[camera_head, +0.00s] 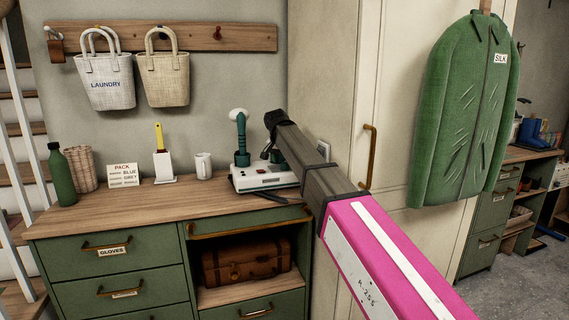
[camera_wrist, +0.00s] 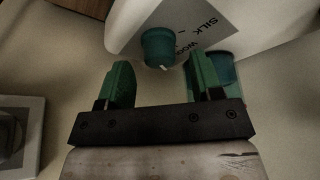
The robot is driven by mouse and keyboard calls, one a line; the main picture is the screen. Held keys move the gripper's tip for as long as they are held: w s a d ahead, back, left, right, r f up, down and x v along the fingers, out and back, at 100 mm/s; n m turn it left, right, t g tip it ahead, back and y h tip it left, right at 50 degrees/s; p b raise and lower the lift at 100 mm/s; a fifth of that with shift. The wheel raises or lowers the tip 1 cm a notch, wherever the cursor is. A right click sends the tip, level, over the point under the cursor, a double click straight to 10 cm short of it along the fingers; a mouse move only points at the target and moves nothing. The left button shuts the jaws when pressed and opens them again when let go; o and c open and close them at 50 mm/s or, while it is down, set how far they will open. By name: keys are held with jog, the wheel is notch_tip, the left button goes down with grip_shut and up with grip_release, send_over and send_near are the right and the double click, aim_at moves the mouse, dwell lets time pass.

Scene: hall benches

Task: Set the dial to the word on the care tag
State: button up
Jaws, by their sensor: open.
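A green jacket (camera_head: 465,110) hangs on the tall cream cupboard; its white care tag (camera_head: 501,58) reads SILK. A white steamer base (camera_head: 265,178) with teal parts stands on the wooden counter. In the wrist view its teal dial (camera_wrist: 157,47) sits on a grey panel (camera_wrist: 192,20) lettered SILK and, partly hidden, what looks like WOOL. A small white mark shows on the dial's lower edge; which word it points at I cannot tell. My gripper (camera_wrist: 160,78) is open, its green fingers either side of the dial's line and just short of it, apparently not touching.
A white mug (camera_head: 203,164), a PACK card (camera_head: 123,175), a wicker pot (camera_head: 81,168) and a green bottle (camera_head: 57,175) stand left of the steamer. The tall cupboard (camera_head: 338,110) rises close on the right. Counter front is mostly clear.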

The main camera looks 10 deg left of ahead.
jog(key=shift+x, duration=1)
jog(key=c, duration=0.9)
jog(key=shift+c, duration=0.2)
jog(key=n+y, duration=0.1)
jog(key=n, duration=0.2)
jog(key=n+y, duration=0.1)
jog(key=n, duration=0.1)
jog(key=shift+d+n, duration=0.15)
jog(key=shift+n, duration=0.25)
jog(key=n+y, duration=0.1)
jog(key=n, duration=0.2)
jog(key=n+g+y, duration=0.1)
jog(key=n, duration=0.1)
jog(key=shift+w+n, duration=0.1)
jog(key=shift+n, duration=0.3)
